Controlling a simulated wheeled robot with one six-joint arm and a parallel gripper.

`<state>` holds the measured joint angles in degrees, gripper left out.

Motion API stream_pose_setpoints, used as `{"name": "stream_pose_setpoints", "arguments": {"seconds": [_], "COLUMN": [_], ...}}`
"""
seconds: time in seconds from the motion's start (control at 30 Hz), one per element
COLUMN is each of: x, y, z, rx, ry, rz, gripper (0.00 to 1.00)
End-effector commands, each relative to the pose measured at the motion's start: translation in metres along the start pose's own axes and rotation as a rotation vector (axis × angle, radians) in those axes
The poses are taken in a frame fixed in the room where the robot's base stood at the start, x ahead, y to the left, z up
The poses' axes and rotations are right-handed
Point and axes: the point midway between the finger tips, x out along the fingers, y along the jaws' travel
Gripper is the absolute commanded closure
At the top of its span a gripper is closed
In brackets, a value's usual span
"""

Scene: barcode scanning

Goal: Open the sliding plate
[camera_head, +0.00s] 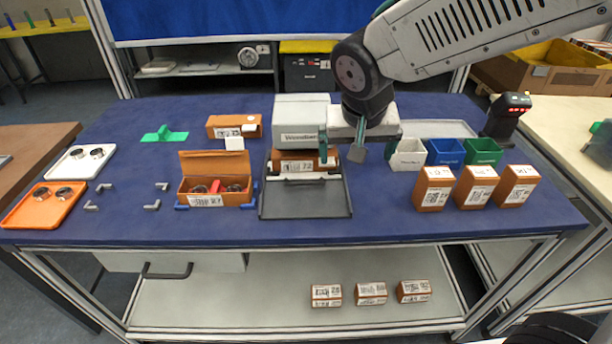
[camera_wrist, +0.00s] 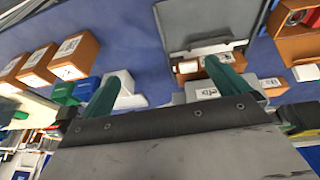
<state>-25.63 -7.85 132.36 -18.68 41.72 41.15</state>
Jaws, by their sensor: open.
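The sliding plate (camera_head: 308,202) is a flat dark grey tray with a dark bar handle (camera_head: 304,181) across it. It lies in front of the grey machine (camera_head: 300,108), with an orange box (camera_head: 296,166) behind the handle, under the machine. In the wrist view the plate (camera_wrist: 190,25) and its handle (camera_wrist: 208,46) show at the top. My gripper (camera_head: 341,152) is open and empty, with green fingers. It hangs beside the machine's right front, above and behind the handle, apart from it. The fingers (camera_wrist: 160,75) show in the wrist view too.
White (camera_head: 408,155), blue (camera_head: 446,152) and green (camera_head: 483,152) bins stand right of my gripper. Several orange boxes (camera_head: 474,187) stand in front of them. An open orange box (camera_head: 216,184) is close left of the plate. A scanner (camera_head: 506,116) stands far right.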

Motion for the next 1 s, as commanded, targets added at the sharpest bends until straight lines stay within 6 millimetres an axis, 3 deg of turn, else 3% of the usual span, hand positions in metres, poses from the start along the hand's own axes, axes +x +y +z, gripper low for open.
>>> {"name": "stream_pose_setpoints", "arguments": {"seconds": [0.03, 0.1, 0.2, 0.3, 0.47, 0.8, 1.0], "x": [0.014, 0.027, 0.04, 0.048, 0.064, 0.115, 0.127], "y": [-0.025, -0.052, -0.079, -0.094, -0.098, -0.1, -0.102], "z": [-0.005, -0.01, -0.013, -0.015, -0.016, -0.019, -0.02], "rx": [-0.012, -0.013, -0.012, -0.009, -0.005, -0.005, -0.005], "ry": [0.01, 0.03, 0.047, 0.055, 0.057, 0.057, 0.058], "rz": [-0.011, -0.03, -0.052, -0.066, -0.069, -0.068, -0.07], "gripper": [0.0, 0.0, 0.0, 0.0, 0.0, 0.0, 0.0]}}
